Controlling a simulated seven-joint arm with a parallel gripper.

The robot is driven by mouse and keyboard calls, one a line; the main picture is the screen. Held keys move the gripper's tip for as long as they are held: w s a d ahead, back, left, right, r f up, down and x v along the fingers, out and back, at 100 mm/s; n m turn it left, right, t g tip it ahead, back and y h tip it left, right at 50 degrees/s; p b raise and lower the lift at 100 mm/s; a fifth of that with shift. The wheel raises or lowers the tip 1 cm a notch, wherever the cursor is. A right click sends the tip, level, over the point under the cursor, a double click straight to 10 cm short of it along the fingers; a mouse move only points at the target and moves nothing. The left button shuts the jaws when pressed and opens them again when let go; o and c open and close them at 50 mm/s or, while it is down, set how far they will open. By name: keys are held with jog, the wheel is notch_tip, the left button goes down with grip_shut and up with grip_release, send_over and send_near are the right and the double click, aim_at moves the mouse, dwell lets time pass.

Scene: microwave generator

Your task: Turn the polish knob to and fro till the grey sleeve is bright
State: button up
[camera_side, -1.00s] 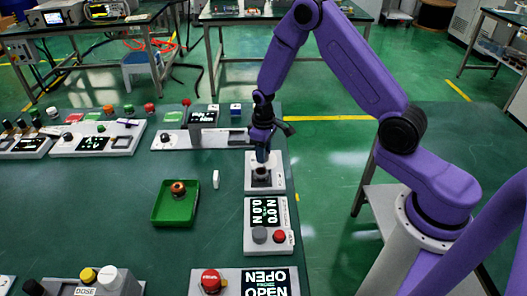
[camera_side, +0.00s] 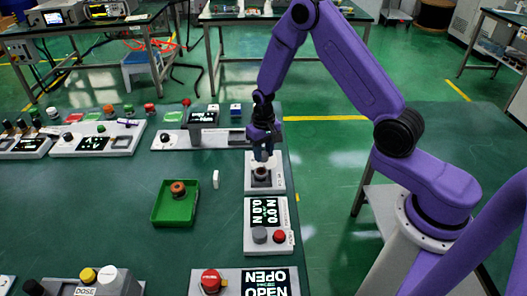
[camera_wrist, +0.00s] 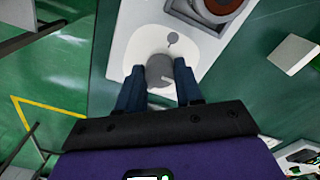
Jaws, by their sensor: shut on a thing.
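The polish unit is a white box (camera_side: 279,183) near the table's right edge. My gripper (camera_wrist: 160,74) is shut on a grey knob (camera_wrist: 160,66) with a pale pointer mark, on a white disc at one end of this box. In the side view my gripper (camera_side: 262,152) comes down from above and its fingers mostly hide the knob. I cannot tell how bright the sleeve is.
A green tray (camera_side: 158,216) holding a copper-brown ring (camera_side: 178,188) is to the left. A small white block (camera_side: 215,179) stands between. A box with a display and two buttons (camera_side: 250,244) is in front. Long panels line the table's back.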

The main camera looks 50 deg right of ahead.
aim_at(264, 154)
dwell(0.3)
jog(key=o, duration=1)
jog(key=shift+o, duration=0.2)
notch_tip(264, 154, up, 17)
jog(key=shift+r, duration=0.2)
